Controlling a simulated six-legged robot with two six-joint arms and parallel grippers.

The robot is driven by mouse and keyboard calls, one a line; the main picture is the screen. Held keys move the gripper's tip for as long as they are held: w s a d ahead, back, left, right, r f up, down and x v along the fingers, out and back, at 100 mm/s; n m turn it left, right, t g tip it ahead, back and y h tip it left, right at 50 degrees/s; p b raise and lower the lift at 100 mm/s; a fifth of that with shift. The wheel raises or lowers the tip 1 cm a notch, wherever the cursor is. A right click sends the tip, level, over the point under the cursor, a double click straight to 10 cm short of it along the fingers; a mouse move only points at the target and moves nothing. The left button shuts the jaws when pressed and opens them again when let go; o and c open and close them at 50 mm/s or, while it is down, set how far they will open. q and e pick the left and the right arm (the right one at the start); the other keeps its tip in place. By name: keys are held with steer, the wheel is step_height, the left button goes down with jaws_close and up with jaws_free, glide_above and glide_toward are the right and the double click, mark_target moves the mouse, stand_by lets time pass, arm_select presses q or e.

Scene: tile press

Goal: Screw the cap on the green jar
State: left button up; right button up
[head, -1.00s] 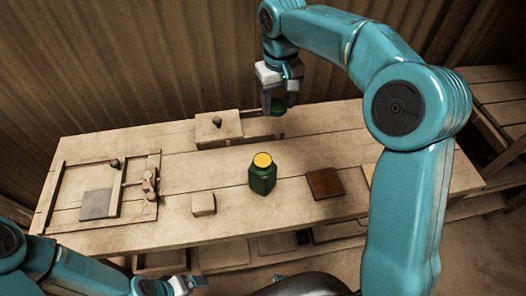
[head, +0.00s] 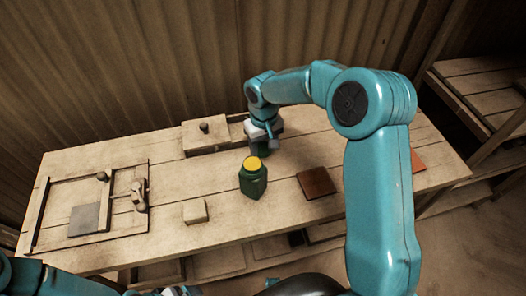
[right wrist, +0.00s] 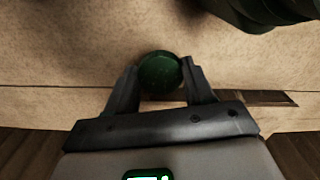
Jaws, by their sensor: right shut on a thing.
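The green jar (head: 253,184) stands upright on the workbench with a yellow top (head: 252,163) and no cap on it. Its dark green side shows at the top right in the right wrist view (right wrist: 258,10). My right gripper (head: 264,146) is just behind and right of the jar, low over the bench. It is shut on the round dark green cap (right wrist: 160,72), which sits between the fingertips. In the head view the cap is mostly hidden under the gripper. Only a sliver of my left gripper (head: 180,291) shows at the bottom edge.
A wooden box with a knob (head: 203,134) stands behind the jar. A small wood block (head: 195,211) lies front left and a reddish-brown tile (head: 316,183) lies right. A framed fixture with a grey plate (head: 84,219) is at the left. The bench between them is clear.

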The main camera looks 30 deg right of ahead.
mark_target(263, 149)
step_height(263, 149, down, 3)
steer(key=shift+f, duration=0.15)
steer(key=shift+a, duration=0.1)
steer(key=shift+f, duration=0.15)
steer(key=o, duration=1)
